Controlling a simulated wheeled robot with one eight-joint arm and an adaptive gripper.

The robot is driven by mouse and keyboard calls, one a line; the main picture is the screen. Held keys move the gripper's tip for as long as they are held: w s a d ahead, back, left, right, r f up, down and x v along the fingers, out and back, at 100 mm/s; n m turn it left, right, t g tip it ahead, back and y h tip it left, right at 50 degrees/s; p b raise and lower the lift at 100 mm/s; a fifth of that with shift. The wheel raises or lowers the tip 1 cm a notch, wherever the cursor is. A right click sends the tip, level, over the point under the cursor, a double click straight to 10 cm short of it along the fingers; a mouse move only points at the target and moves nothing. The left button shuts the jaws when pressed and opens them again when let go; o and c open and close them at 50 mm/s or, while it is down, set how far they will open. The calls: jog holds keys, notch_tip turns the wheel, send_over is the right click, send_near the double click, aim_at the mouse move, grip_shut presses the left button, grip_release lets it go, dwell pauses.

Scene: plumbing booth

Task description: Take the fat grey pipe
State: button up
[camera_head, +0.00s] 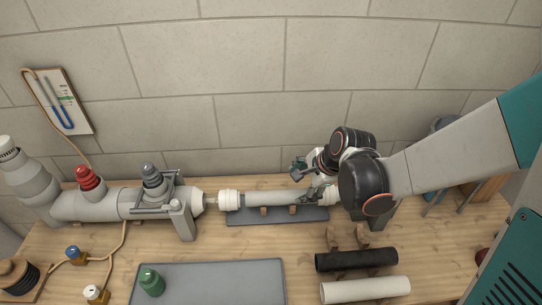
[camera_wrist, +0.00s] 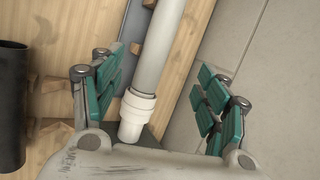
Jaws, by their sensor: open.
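A light grey pipe (camera_head: 275,198) lies level on small wooden supports over a dark grey tray (camera_head: 255,218). A white collar (camera_head: 229,200) is at its left end. In the wrist view the grey pipe (camera_wrist: 162,45) runs up the picture, with a white collar (camera_wrist: 138,106) at its near end. My gripper (camera_head: 308,182) is at the pipe's right end. In the wrist view my gripper (camera_wrist: 161,95) is open, its green-padded fingers on both sides of the pipe, apart from it. The exact height of the fingers over the pipe is unclear.
A black pipe (camera_head: 356,260) and a thicker off-white pipe (camera_head: 365,290) lie in front on wooden rests. A fixed pipe assembly (camera_head: 85,205) with red and grey valves stands left. A grey mat (camera_head: 215,280) holds a green part (camera_head: 151,282). The tiled wall is close behind.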

aim_at(282, 195)
jog(key=shift+m, duration=0.6)
jog(key=b+x, duration=0.1)
jog(key=x, duration=0.2)
jog(key=b+x, duration=0.1)
jog(key=x, duration=0.3)
jog(key=b+x, duration=0.1)
jog(key=x, duration=0.3)
jog(key=shift+s+a, duration=0.1)
jog(key=shift+a, duration=0.3)
jog(key=b+x, duration=0.2)
jog(key=x, duration=0.3)
jog(key=shift+d+f, duration=0.1)
jog(key=c, duration=1.2)
